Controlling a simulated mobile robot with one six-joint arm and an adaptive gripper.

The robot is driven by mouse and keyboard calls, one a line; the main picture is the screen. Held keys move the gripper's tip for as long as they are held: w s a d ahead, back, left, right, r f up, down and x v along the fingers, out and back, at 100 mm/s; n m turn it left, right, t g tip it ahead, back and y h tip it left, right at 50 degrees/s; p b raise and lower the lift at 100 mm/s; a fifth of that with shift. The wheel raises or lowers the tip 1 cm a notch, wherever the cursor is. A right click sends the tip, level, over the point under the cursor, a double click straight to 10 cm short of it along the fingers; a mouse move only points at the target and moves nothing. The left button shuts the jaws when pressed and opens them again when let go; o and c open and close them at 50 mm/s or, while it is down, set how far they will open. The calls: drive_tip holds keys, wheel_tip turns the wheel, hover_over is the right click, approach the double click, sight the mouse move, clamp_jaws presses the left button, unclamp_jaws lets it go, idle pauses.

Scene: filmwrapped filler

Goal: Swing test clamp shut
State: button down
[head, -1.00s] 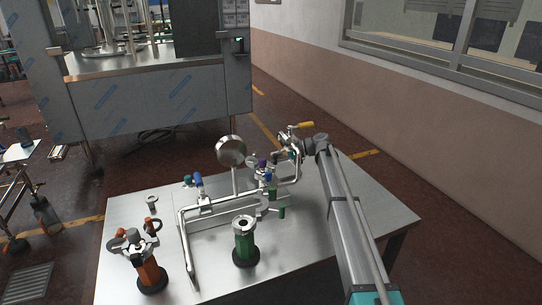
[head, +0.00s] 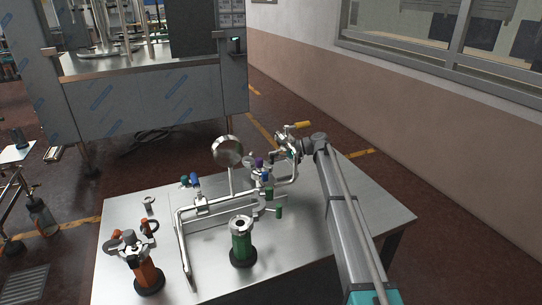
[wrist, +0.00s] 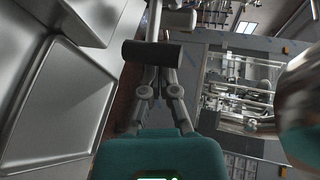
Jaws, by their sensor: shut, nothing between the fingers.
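An orange stand (head: 147,275) with a black foot stands at the front left of the steel table. A clamp-like metal fitting (head: 127,243) with arms spread apart sits on its top; I cannot tell for certain that it is the test clamp. A green stand (head: 241,247) with a metal ring on top stands to its right. My gripper (head: 294,145) is at the far right end of the pipework, small and partly hidden there. In the wrist view my gripper (wrist: 157,75) is shut and empty, with a dark cylinder (wrist: 152,54) across the view just beyond its fingertips.
Bent steel pipework (head: 195,212) with coloured valve knobs and a round gauge (head: 227,150) fills the table's middle. A blurred shiny rounded part (wrist: 295,95) is close on the right.

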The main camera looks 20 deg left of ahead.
drive_tip(key=w+d+r+p, duration=0.3)
drive_tip(key=w+d, duration=0.4)
drive_tip(key=d, duration=0.3)
drive_tip(key=shift+w+d, duration=0.25)
drive_tip(key=shift+w, duration=0.1)
